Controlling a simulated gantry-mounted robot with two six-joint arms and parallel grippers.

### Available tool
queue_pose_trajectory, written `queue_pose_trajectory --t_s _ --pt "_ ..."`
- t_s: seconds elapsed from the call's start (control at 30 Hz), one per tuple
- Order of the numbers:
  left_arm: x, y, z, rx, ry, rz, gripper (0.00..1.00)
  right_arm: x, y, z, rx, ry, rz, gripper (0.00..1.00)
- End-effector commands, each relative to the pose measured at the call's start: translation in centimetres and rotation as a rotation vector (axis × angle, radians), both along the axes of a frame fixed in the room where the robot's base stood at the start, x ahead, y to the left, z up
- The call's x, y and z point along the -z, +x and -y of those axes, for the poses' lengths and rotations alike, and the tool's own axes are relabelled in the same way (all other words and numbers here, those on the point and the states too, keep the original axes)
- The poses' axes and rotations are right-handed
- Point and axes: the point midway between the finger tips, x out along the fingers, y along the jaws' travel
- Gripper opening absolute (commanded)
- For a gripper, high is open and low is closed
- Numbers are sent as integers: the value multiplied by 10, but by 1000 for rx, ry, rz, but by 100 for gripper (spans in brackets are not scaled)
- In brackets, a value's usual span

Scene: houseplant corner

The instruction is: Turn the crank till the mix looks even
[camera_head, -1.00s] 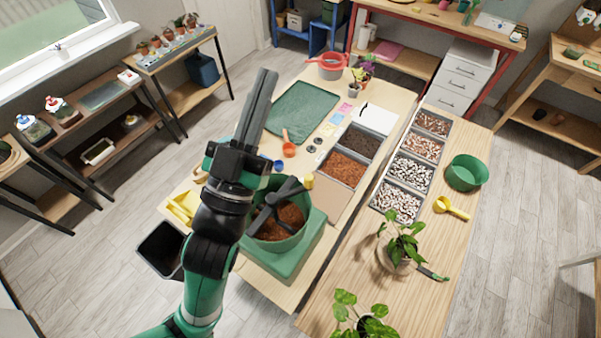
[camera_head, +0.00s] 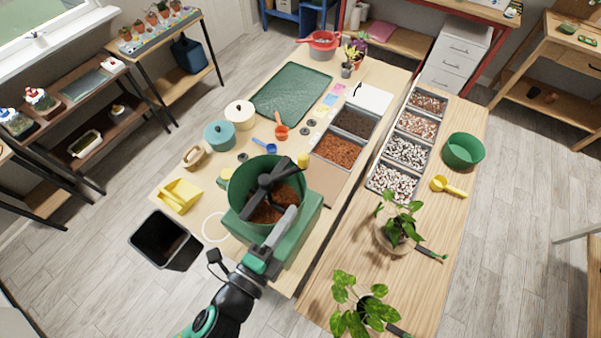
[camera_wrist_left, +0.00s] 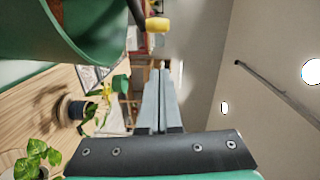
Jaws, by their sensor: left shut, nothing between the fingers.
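The mixer is a green drum (camera_head: 238,186) on a green base (camera_head: 301,221) near the table's front end. A dark crank bar (camera_head: 268,181) crosses its open top, with a yellow knob (camera_head: 303,161) at the far right side. Reddish-brown mix (camera_head: 287,196) shows below the bar; its evenness is too small to judge. My left gripper (camera_head: 292,210) is shut and empty at the drum's near right side, apart from the knob. In the left wrist view, the shut fingertips (camera_wrist_left: 160,66) show below the yellow knob (camera_wrist_left: 158,24), with the drum (camera_wrist_left: 85,25) at left. My right gripper is out of view.
Bins of brown material (camera_head: 338,150) stand right of the mixer, and bins of pale chips (camera_head: 392,183) on the right table. A potted plant (camera_head: 398,228) stands near them. A teal pot (camera_head: 220,135) and yellow scoop tray (camera_head: 180,195) lie left. A black bin (camera_head: 163,240) stands on the floor.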

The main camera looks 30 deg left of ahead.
Motion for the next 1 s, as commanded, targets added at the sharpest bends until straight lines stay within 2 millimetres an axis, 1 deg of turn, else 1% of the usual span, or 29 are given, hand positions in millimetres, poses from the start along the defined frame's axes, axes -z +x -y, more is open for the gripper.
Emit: queue_pose_trajectory --t_s 0.03,0.1,0.33,0.37,0.4,0.5,0.63,1.0 --pt "-3 11 -2 -5 -1 2 0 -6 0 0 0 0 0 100" --pt "-3 26 -4 -5 -2 2 0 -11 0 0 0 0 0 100" --pt "2 76 -8 -3 -3 2 0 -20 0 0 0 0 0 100" --pt "2 81 -9 -3 -2 2 0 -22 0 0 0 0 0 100" --pt "2 85 -17 -6 -2 -2 0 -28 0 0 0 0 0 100" --pt "4 94 -28 -4 -3 -1 0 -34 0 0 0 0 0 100" --pt "7 101 -36 -1 -2 1 0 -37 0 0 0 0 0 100" --pt "9 102 -37 0 -2 1 0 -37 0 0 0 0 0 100"
